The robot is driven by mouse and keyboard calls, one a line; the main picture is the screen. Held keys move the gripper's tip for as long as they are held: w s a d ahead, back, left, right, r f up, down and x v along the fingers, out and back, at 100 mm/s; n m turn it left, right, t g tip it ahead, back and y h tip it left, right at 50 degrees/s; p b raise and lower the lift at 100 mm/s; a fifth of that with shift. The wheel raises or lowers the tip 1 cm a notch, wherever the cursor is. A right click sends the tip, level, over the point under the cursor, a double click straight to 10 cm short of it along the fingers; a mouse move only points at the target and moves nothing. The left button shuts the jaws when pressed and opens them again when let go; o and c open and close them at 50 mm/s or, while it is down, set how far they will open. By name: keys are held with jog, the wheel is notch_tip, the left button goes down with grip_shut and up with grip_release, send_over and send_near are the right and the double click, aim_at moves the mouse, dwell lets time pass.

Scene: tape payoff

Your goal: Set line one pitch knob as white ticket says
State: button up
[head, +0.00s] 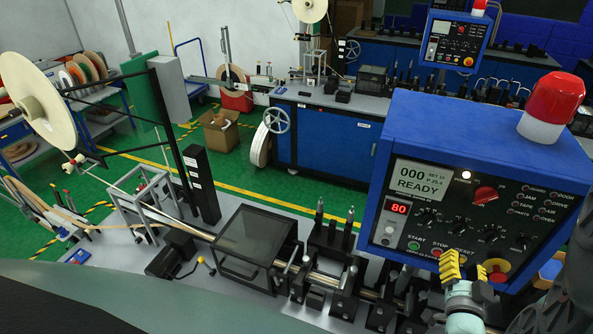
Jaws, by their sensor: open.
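A blue control box (392,115) with a dark front panel fills the right of the head view. Its screen (416,178) reads 000, SET 10, P 25.4 and READY. A row of small black knobs (460,225) crosses the panel; their labels and pointer settings are too small to read. My gripper (474,266), with yellow ribbed fingers, is open and empty in front of the panel's lower edge, below the knobs. I cannot make out a white ticket.
A red beacon (552,98) tops the box. A red stop button (496,268) is close behind my gripper. A bench with a dark-lidded box (254,236) and black fixtures lies left. A second blue control box (455,42) stands farther back. Green floor (268,183) is clear between benches.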

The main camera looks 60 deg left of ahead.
aim_at(461, 232)
jog(key=b+x, duration=0.2)
jog(key=x, duration=0.5)
jog(key=shift+w+a+f, duration=0.1)
jog(key=shift+w+a, duration=0.2)
jog(key=shift+w+a+b, duration=0.4)
jog(key=shift+w, duration=0.2)
jog(key=shift+o, duration=0.3)
jog(key=shift+d, duration=0.1)
grip_shut()
